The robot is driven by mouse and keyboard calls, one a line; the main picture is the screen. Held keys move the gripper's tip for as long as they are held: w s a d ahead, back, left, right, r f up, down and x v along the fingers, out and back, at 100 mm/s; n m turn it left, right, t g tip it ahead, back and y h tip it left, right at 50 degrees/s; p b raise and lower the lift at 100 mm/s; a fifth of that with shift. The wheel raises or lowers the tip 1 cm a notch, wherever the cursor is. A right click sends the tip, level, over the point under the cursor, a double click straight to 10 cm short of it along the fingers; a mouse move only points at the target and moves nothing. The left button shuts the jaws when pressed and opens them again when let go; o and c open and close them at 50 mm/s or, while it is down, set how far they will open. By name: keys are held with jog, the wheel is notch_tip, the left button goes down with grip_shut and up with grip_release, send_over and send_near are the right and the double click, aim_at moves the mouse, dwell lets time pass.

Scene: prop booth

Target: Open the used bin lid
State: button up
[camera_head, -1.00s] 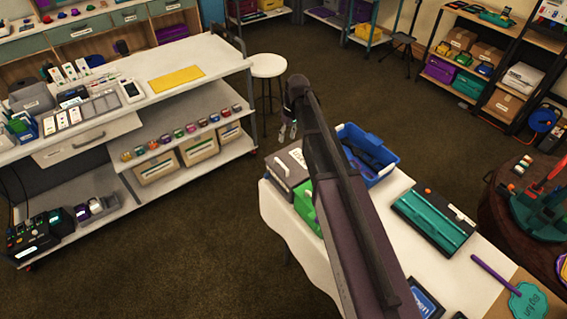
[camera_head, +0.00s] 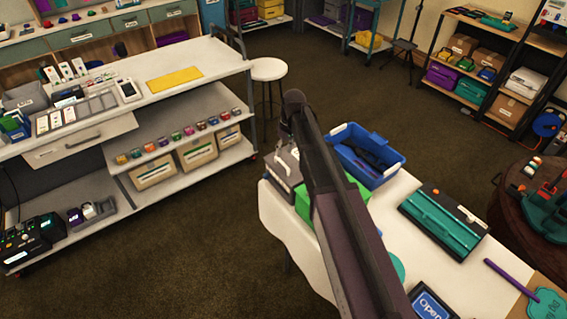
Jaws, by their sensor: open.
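A grey lidded bin (camera_head: 282,170) stands at the left end of the white-covered table, and it looks like the used bin. Its lid appears shut, but my arm hides much of its top and its label. My gripper (camera_head: 286,141) is at the far end of my arm, small and pointing down over or just beyond the bin's back edge. It is open and I see nothing in it. I cannot tell whether it touches the lid.
A green bin (camera_head: 304,207) sits beside the grey one, partly behind my arm. A blue bin (camera_head: 366,155) and a teal-and-black case (camera_head: 440,222) stand to the right. A white shelf cart (camera_head: 190,110) is at left, with open floor between.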

aim_at(283, 158)
jog(key=shift+s+a+f+b, duration=0.1)
jog(key=shift+a+f+b, duration=0.05)
jog(key=shift+f+b, duration=0.75)
jog(key=shift+s+a+f+b, duration=0.1)
jog(key=shift+a+f+b, duration=0.05)
jog(key=shift+f+b, duration=0.7)
jog(key=shift+f, duration=0.15)
jog(key=shift+c, duration=0.2)
grip_shut()
